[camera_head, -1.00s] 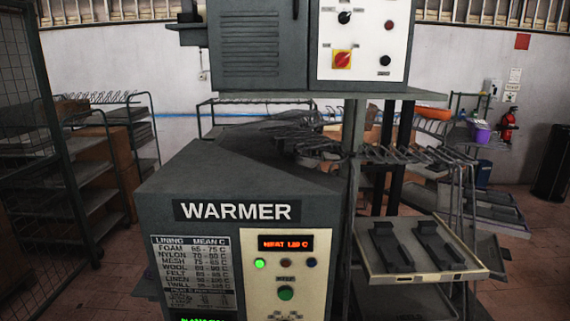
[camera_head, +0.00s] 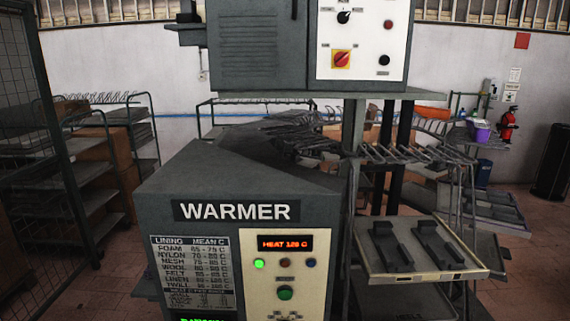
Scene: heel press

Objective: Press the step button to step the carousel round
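The grey warmer (camera_head: 238,211) stands in the lower middle of the head view, with a cream control panel on its front. A larger green button (camera_head: 285,293) sits low on that panel; its label is too small to read, so I cannot tell if it is the step button. Above it a red display (camera_head: 285,243) reads HEAT and a number that looks like 128 C. A green lamp (camera_head: 259,263) glows at the left of a row with a dark red and a blue one. The carousel is not clearly made out. Neither of my grippers is in view.
A lining temperature chart (camera_head: 193,273) is left of the panel. A tray (camera_head: 428,273) with dark blocks stands at the right. A grey machine cabinet (camera_head: 262,45) with knobs is above. Shelving racks (camera_head: 95,175) stand at the left, a fire extinguisher (camera_head: 508,126) at the far right.

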